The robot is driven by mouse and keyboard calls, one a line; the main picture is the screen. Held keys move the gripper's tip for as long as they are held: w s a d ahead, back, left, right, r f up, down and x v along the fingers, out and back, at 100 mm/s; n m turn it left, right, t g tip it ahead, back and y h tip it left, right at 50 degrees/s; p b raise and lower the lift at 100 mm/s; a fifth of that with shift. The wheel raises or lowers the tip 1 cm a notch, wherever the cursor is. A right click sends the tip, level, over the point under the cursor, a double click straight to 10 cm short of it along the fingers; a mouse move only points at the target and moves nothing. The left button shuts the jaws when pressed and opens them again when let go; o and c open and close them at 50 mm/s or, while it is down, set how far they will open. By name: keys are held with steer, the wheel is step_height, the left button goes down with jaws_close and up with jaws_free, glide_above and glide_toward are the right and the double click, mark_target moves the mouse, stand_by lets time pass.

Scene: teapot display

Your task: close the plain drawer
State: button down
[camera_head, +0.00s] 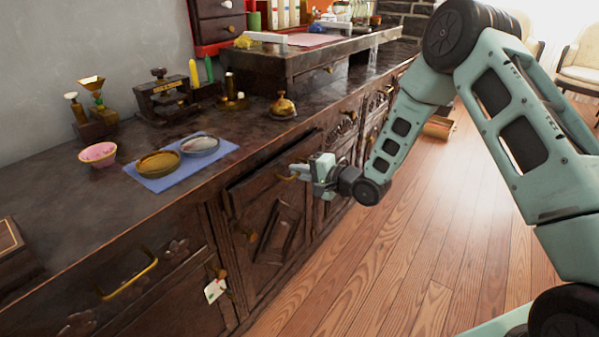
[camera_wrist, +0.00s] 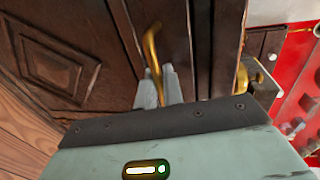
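The plain drawer (camera_head: 262,170) is in the front of the dark wooden sideboard, above a panelled door. It has a flat front with no carving. A dark gap along its top edge suggests it stands a little open. My gripper (camera_head: 296,172) is at its front, by the brass handle. In the wrist view, the curved brass handle (camera_wrist: 152,45) runs down between the two pale fingers of my gripper (camera_wrist: 160,84), which are close together on it. The drawer front (camera_wrist: 178,40) shows beside the handle. The handle's lower end is hidden by the fingers.
A carved drawer (camera_head: 125,278) with a brass handle is at lower left. A tag (camera_head: 215,290) hangs below. The panelled door (camera_head: 275,235) is under my gripper. Bowls on a blue cloth (camera_head: 160,182) and a brass bell (camera_head: 283,106) stand on top. The wooden floor (camera_head: 400,270) is clear.

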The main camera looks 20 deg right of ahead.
mark_target(287, 166)
steer(key=shift+r+p+x, duration=0.15)
steer(key=shift+r+x, duration=0.05)
steer(key=shift+x, duration=0.8)
steer(key=shift+r+p+x, duration=0.15)
steer(key=shift+r+x, duration=0.1)
steer(key=shift+x, duration=0.75)
steer(key=shift+w, duration=0.1)
steer(key=c, duration=1.6)
jaws_free()
steer(key=shift+a, duration=0.15)
steer(key=shift+c, duration=0.2)
steer(key=p+v, duration=0.3)
steer(key=v, duration=1.4)
